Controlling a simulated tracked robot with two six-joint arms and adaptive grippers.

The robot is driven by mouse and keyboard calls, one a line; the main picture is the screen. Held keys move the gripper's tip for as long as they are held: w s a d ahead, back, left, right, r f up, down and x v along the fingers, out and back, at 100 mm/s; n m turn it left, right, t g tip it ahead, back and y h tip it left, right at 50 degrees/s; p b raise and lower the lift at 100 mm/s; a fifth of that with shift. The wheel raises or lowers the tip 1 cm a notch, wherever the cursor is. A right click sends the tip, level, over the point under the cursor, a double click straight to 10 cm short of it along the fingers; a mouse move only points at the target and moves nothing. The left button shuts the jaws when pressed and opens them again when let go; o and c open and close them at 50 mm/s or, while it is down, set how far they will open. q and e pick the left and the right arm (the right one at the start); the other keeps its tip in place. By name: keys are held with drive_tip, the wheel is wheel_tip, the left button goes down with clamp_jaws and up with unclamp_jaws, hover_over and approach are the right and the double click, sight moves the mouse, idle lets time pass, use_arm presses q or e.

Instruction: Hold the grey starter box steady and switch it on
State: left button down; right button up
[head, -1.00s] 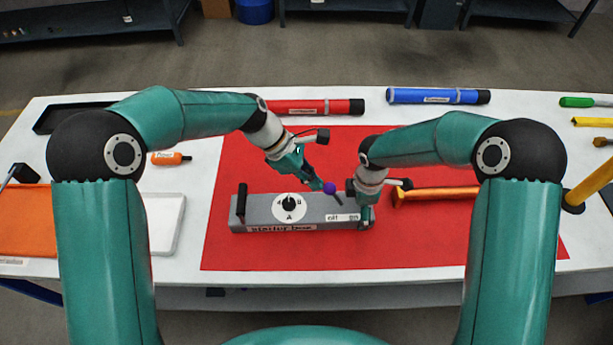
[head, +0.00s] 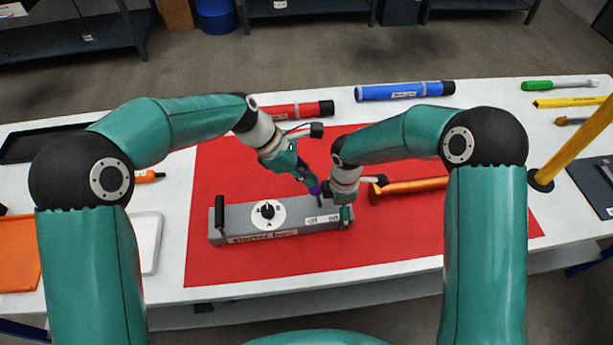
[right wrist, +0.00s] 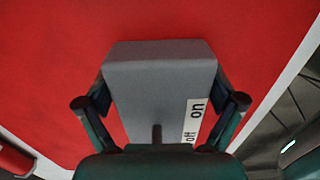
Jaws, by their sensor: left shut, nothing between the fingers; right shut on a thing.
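The grey starter box (head: 285,233) lies on the red mat. It has a black handle (head: 219,213) at its left end, a white dial (head: 267,213) and an off/on label (head: 322,219). My right gripper (head: 345,215) is shut on the box's right end; the right wrist view shows its fingers on both sides of the box (right wrist: 155,75). My left gripper (head: 311,182) is shut and empty, at the purple tip's upper left; contact is unclear.
On the red mat (head: 400,235), an orange-handled tool (head: 415,186) lies right of my right gripper. Red (head: 300,110) and blue (head: 400,91) tubes lie behind. A yellow post (head: 575,145) stands at right. An orange tray (head: 20,255) is at left. The front mat is clear.

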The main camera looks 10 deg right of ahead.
use_arm(q)
drive_tip(key=shift+r, duration=0.15)
drive_tip(key=shift+r, duration=0.65)
drive_tip(key=v, duration=1.3)
drive_tip(key=shift+w, duration=0.25)
drive_tip(key=shift+d, duration=0.15)
idle(1.3)
use_arm(e)
drive_tip(key=o, duration=1.3)
